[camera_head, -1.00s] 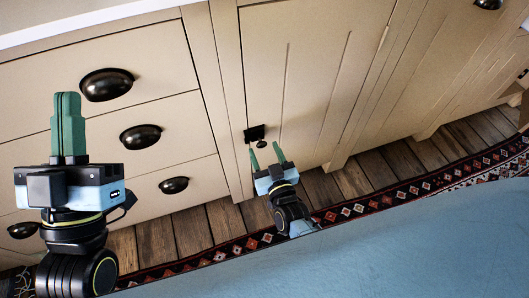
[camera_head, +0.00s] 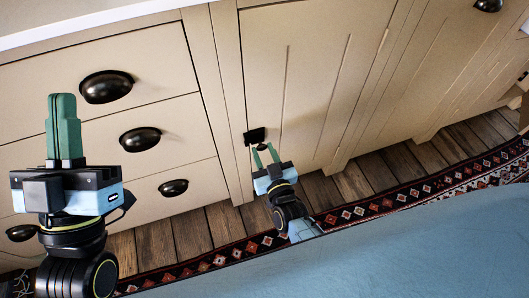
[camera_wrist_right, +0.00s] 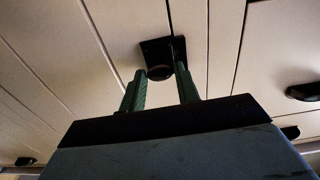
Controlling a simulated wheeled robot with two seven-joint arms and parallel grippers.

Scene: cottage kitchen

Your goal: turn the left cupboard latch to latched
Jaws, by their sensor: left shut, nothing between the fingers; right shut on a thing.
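The left cupboard latch (camera_head: 255,135) is a small dark plate with a round knob, at the left edge of the cream cupboard door. It also shows in the right wrist view (camera_wrist_right: 158,52), with its rounded knob between my fingertips. My right gripper (camera_head: 264,148) is at the latch from below, its green fingers closed on the knob; in the right wrist view its fingers (camera_wrist_right: 160,80) stand on both sides of it. The latch's turn angle is hard to tell. My left gripper (camera_head: 62,96) is shut and empty, raised in front of the drawers at the left.
Drawers with dark cup pulls (camera_head: 141,139) are left of the cupboard door (camera_head: 300,80). Another dark pull (camera_head: 488,4) is at the upper right. A patterned rug (camera_head: 360,208) lies on the plank floor (camera_head: 190,228) below the cabinets.

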